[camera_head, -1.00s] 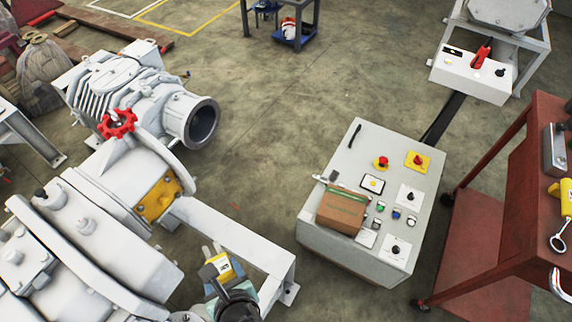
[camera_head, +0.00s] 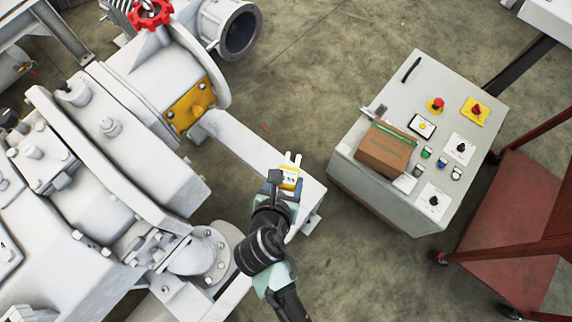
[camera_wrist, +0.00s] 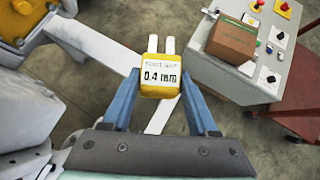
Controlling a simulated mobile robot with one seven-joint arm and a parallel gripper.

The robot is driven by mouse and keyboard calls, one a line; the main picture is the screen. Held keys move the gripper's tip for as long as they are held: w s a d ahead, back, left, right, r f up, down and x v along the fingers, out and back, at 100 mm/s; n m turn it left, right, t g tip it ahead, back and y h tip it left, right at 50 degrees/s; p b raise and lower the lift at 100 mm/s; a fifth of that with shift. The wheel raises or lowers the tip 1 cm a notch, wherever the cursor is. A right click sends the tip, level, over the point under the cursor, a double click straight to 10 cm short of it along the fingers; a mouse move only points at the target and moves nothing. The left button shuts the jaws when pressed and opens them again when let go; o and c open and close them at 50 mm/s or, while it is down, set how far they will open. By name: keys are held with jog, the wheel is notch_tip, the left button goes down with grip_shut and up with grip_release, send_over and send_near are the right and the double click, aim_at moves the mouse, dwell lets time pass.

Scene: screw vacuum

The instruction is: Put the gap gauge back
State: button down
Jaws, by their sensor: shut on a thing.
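The gap gauge (camera_wrist: 161,78) is a small yellow block with a white label reading "0.4 mm" and two pale prongs pointing away from me. My gripper (camera_wrist: 160,92) is shut on it, with one blue finger on each side in the wrist view. In the head view the gauge (camera_head: 290,178) shows at the tip of my gripper (camera_head: 285,186), over the pale beam of the machine. It looks held in the air. The spot where the gauge belongs cannot be made out for certain.
A grey control cabinet (camera_head: 425,72) stands right of my gripper, with a cardboard box (camera_head: 386,150), buttons and a small metal item on top. A red cart (camera_head: 520,215) is at the far right. The large white machine (camera_head: 110,165) fills the left. Open floor (camera_head: 320,70) lies between.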

jog(key=w+f+m+h+b, duration=0.1)
jog(key=w+f+b, duration=0.1)
jog(key=f+b, duration=0.6)
jog(key=w+a+f+m+g+h+b, duration=0.1)
jog(key=w+f+m+b, duration=0.1)
jog(key=f+b, duration=0.6)
jog(key=w+f+m+h+b, duration=0.1)
jog(key=w+f+m+b, duration=0.1)
jog(key=f+b, duration=0.6)
jog(key=shift+w+a+f+g, duration=0.1)
jog(key=shift+w+f, duration=0.2)
jog(key=shift+f, duration=0.3)
jog(key=shift+w+a+f+g, duration=0.1)
jog(key=shift+w+f, duration=0.2)
jog(key=shift+f, duration=0.35)
jog(key=shift+w+a+f+g, duration=0.1)
jog(key=shift+w+f, duration=0.2)
jog(key=shift+f, duration=0.3)
jog(key=shift+d+f, duration=0.1)
jog(key=shift+f, duration=0.05)
jog(key=shift+c, duration=0.9)
grip_release()
jog(key=p+v, duration=0.5)
jog(key=v, duration=0.7)
jog(key=shift+a, duration=0.25)
